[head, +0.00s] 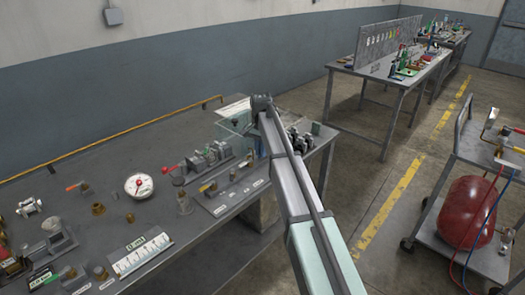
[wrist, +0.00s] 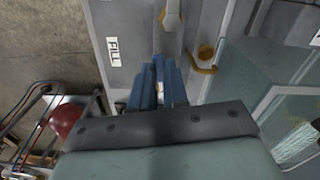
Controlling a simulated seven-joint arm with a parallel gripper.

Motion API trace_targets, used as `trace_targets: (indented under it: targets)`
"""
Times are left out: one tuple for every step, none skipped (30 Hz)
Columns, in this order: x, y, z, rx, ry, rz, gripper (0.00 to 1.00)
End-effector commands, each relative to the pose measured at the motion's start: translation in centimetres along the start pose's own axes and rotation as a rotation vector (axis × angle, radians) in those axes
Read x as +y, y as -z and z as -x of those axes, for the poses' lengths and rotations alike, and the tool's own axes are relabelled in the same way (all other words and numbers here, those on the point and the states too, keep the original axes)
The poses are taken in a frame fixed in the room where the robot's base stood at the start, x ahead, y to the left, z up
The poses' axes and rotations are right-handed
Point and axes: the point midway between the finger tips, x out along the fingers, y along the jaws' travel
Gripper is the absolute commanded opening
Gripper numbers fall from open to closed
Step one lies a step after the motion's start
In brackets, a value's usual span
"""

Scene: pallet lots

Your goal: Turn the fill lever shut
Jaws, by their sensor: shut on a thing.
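My gripper (wrist: 158,74) shows in the wrist view, its two blue fingers close together over the grey panel (wrist: 133,20). It is shut on the fill lever (wrist: 158,60), of which only a small bluish part shows between the fingers. A pale valve body (wrist: 172,14) stands just past the fingertips. A white FILL label (wrist: 113,50) lies on the panel to the left of the fingers. In the head view my own arm hides the gripper and the lever, so the lever's angle cannot be told there.
A clear-walled tank (wrist: 260,75) stands right of the fingers, with a brass fitting (wrist: 205,52) between. In the head view, the grey bench (head: 90,190) holds a gauge (head: 139,185) and several valves. A cart with a red tank (head: 467,210) stands at the right.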

Motion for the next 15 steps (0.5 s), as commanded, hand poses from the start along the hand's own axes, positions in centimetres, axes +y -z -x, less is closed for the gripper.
trace_targets:
  targets:
    - [-0.23,0.07,0.02,0.000,0.000,-0.040,0.00]
    - [-0.33,0.08,0.02,0.000,0.000,-0.067,0.00]
    - [-0.45,0.10,0.02,0.000,0.000,-0.100,0.00]
    - [-0.54,0.10,0.02,0.000,0.000,-0.123,0.00]
    - [-0.63,0.12,0.02,0.000,0.000,-0.144,0.00]
    - [-0.72,0.13,0.02,0.000,0.000,-0.169,0.00]
    - [-0.78,0.14,0.02,0.000,0.000,-0.187,0.00]
    - [-0.83,0.15,0.02,0.000,0.000,-0.201,0.00]
    - [-0.88,0.15,0.02,0.000,0.000,-0.217,0.00]
    - [-0.91,0.16,0.02,0.000,0.000,-0.225,0.00]
    - [-0.93,0.16,0.02,0.000,0.000,-0.233,0.00]
    - [-0.95,0.15,0.02,0.000,0.000,-0.240,0.00]
    - [-0.96,0.16,0.02,0.001,0.000,-0.242,0.00]
    - [-0.96,0.15,0.02,0.001,0.000,-0.244,0.00]
    - [-0.96,0.15,0.02,0.001,0.000,-0.245,0.00]
